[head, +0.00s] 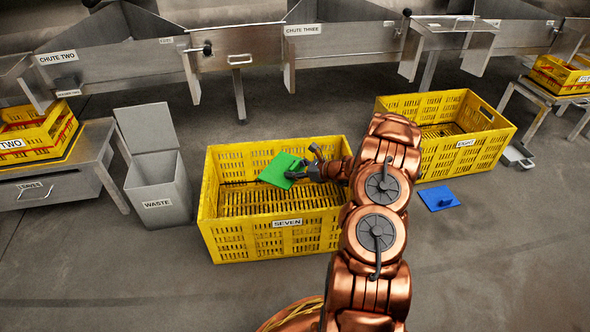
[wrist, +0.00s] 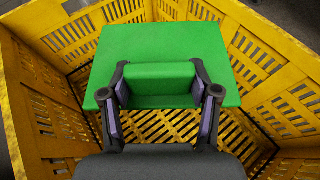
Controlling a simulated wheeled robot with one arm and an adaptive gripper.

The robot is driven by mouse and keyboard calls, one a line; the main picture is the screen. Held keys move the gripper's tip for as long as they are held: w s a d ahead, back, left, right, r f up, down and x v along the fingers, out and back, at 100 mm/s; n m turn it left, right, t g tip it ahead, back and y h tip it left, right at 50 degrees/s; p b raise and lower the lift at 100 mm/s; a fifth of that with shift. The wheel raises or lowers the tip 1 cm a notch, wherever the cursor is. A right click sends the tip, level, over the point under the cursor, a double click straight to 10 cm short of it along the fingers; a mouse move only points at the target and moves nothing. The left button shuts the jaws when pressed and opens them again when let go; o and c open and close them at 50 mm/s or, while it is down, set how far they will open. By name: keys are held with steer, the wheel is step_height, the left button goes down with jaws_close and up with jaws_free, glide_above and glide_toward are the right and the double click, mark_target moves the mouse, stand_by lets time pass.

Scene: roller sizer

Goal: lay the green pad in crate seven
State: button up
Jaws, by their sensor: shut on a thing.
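The green pad (head: 278,169) is a flat square with a raised block for a grip. In the wrist view the pad (wrist: 172,45) fills the upper middle, with yellow crate walls around it. My gripper (head: 304,171) is shut on the pad's raised block; in the wrist view the fingers (wrist: 163,88) press it from both sides. Crate seven (head: 235,243) is a yellow slatted crate on the floor, labelled SEVEN. The pad is over its inside, near the far wall. The slatted floor shows below the pad; I cannot tell how high the pad is.
Crate eight (head: 466,160) stands to the right on the floor. A blue pad (head: 439,198) lies on the floor in front of it. A grey waste bin (head: 157,185) stands close left of crate seven. Metal chutes (head: 250,52) run along the back.

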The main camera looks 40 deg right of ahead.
steer(key=o, duration=1.4)
steer(key=shift+s, duration=0.1)
steer(key=v, duration=1.1)
steer(key=shift+s+d, duration=0.25)
steer(key=shift+s, duration=0.05)
steer(key=shift+r, duration=0.1)
